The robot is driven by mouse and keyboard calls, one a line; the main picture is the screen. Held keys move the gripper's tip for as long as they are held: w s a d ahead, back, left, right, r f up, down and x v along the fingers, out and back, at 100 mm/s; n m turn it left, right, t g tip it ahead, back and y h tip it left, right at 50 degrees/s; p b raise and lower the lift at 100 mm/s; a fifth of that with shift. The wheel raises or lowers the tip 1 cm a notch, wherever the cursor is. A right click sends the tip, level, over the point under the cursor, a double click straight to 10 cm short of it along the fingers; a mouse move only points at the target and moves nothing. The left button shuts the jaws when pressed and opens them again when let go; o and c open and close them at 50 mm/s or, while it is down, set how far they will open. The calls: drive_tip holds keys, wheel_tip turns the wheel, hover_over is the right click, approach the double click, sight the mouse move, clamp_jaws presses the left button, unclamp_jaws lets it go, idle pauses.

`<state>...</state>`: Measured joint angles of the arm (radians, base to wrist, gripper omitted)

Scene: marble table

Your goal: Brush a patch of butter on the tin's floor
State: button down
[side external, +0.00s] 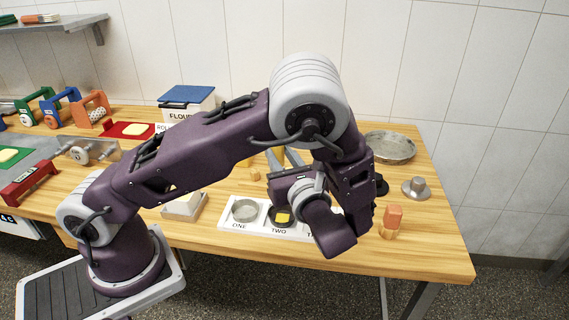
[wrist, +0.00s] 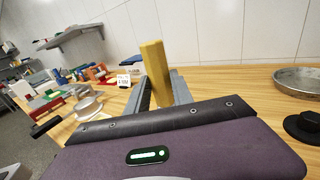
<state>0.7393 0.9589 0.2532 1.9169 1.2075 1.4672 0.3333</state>
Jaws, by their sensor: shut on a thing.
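My gripper (wrist: 160,92) points level over the table and is shut on an upright yellow bar (wrist: 155,68); I cannot tell whether it is a brush handle. In the side view my gripper (side external: 285,158) is partly hidden by my wrist, and the bar is not clear. A white board (side external: 227,226) at the table's front holds a grey tin (side external: 245,210) at ONE. A dark tin (side external: 270,219) stands at TWO with a yellow patch (side external: 283,218) inside. The third place is hidden behind my wrist.
A wide metal pan (side external: 390,147) stands at the back right, with a metal knobbed piece (side external: 415,187) in front. A blue-lidded flour box (side external: 187,100) is at the back. The right front corner is clear.

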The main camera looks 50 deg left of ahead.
drive_tip(key=s+a, duration=0.3)
drive_tip(key=a, duration=1.3)
drive_tip(key=s+a, duration=0.3)
drive_tip(key=a, duration=1.3)
drive_tip(key=shift+a+f, duration=0.15)
drive_tip(key=shift+f, duration=0.05)
drive_tip(key=shift+r, duration=0.1)
